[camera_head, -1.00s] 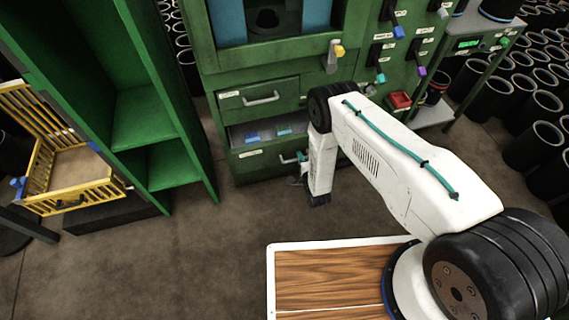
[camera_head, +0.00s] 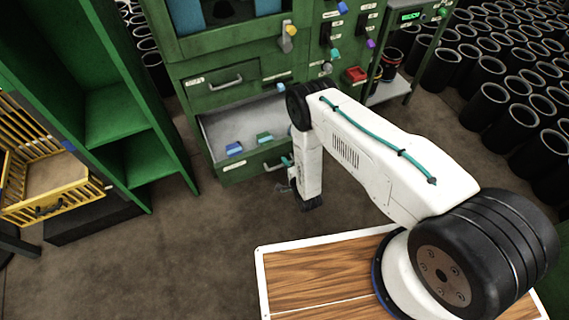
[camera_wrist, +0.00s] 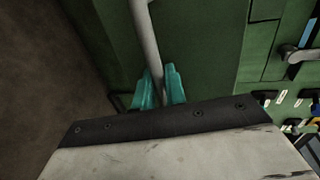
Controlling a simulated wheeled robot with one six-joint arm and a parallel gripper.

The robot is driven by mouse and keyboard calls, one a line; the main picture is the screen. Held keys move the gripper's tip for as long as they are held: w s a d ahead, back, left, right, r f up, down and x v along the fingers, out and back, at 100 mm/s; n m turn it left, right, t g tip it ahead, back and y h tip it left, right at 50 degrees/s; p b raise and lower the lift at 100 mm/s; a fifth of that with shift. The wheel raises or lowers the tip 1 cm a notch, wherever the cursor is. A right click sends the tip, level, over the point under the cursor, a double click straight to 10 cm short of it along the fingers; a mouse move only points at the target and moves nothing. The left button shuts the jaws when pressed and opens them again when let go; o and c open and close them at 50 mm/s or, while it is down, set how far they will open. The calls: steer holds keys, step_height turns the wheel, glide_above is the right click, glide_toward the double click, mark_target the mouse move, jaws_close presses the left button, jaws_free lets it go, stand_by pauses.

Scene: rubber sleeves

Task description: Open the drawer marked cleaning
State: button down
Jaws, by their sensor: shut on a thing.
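The lower drawer (camera_head: 238,172) of the green cabinet is pulled out, and its grey inside shows. A blue item (camera_head: 234,149) and a green item (camera_head: 264,137) lie in it. Its label is too small to read. My gripper (camera_wrist: 158,90) has its teal fingers closed on either side of a grey bar handle (camera_wrist: 147,38) in the wrist view. In the head view the gripper (camera_head: 287,160) is at the right part of the lower drawer's front, partly hidden by my arm. The upper drawer (camera_head: 207,93) is shut, with its handle (camera_head: 226,84) free.
A green shelf unit (camera_head: 130,145) stands to the left, beside a yellow crate (camera_head: 60,200). Coloured switches and a red block (camera_head: 355,74) are on the cabinet's right part. Many black sleeves (camera_head: 485,105) stand at the right. The floor (camera_head: 200,245) before the drawer is clear.

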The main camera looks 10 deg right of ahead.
steer(key=c, duration=1.6)
jaws_free()
steer(key=shift+s+a+f, duration=0.1)
steer(key=shift+a, duration=0.05)
steer(key=shift+o, duration=0.2)
steer(key=shift+a, duration=0.1)
steer(key=v, duration=0.7)
steer(key=shift+s, duration=0.35)
